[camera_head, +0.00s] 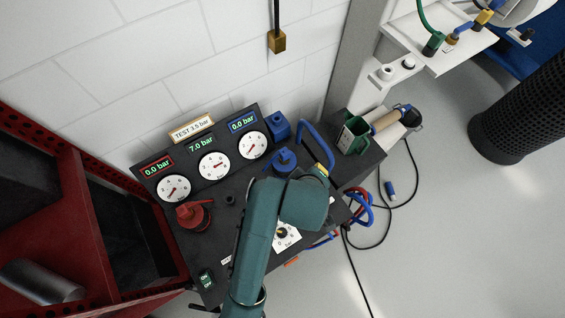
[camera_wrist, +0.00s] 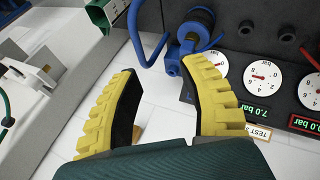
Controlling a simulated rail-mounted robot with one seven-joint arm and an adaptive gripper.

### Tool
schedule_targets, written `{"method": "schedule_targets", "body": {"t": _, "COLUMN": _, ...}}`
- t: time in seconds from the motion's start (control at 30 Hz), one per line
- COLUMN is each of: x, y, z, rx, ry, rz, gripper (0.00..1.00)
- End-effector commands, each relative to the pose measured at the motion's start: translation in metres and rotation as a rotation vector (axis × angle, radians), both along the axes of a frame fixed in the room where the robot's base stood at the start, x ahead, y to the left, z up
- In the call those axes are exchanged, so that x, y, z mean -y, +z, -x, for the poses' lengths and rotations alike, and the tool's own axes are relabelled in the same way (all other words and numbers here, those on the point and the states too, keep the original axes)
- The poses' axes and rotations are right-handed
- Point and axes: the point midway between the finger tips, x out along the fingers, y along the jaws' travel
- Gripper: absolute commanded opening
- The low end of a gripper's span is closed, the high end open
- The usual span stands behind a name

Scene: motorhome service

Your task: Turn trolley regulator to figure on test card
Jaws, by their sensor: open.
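The test card (camera_head: 191,128) reads TEST 3.5 bar and stands above the gauges on the trolley (camera_head: 232,190). It shows partly in the wrist view (camera_wrist: 262,134). A white scale plate with a dark knob (camera_head: 283,235), apparently the regulator, sits on the trolley top, partly hidden by my arm. Its setting is too small to read. The middle display (camera_head: 202,144) reads 7.0 bar; the red left display (camera_head: 157,168) and blue right display (camera_head: 242,122) read 0.0 bar. My gripper (camera_wrist: 160,70) is open and empty, with yellow ribbed fingers, apart from the knob.
A red valve handle (camera_head: 195,214) and a blue one (camera_head: 285,160) stand on the trolley. A blue hose (camera_head: 318,145) loops beside a green cup-like holder (camera_head: 352,135). A red cabinet (camera_head: 75,215) is at left. Cables lie on the floor at right.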

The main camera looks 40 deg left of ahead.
Motion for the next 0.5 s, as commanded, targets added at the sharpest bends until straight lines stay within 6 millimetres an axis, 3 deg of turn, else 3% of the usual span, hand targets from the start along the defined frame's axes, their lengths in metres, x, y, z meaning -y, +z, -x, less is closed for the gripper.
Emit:
{"method": "schedule_targets", "body": {"t": 0.03, "x": -0.008, "y": -0.084, "z": 0.025, "rx": -0.112, "ry": 0.120, "rz": 0.087, "gripper": 0.42}}
{"method": "schedule_targets", "body": {"t": 0.1, "x": -0.012, "y": -0.143, "z": 0.058, "rx": -0.245, "ry": 0.279, "rz": 0.185, "gripper": 0.42}}
{"method": "schedule_targets", "body": {"t": 0.2, "x": -0.012, "y": -0.194, "z": 0.094, "rx": -0.380, "ry": 0.451, "rz": 0.272, "gripper": 0.42}}
{"method": "schedule_targets", "body": {"t": 0.3, "x": -0.011, "y": -0.214, "z": 0.113, "rx": -0.452, "ry": 0.542, "rz": 0.311, "gripper": 0.42}}
{"method": "schedule_targets", "body": {"t": 0.5, "x": -0.010, "y": -0.237, "z": 0.119, "rx": -0.471, "ry": 0.567, "rz": 0.320, "gripper": 0.42}}
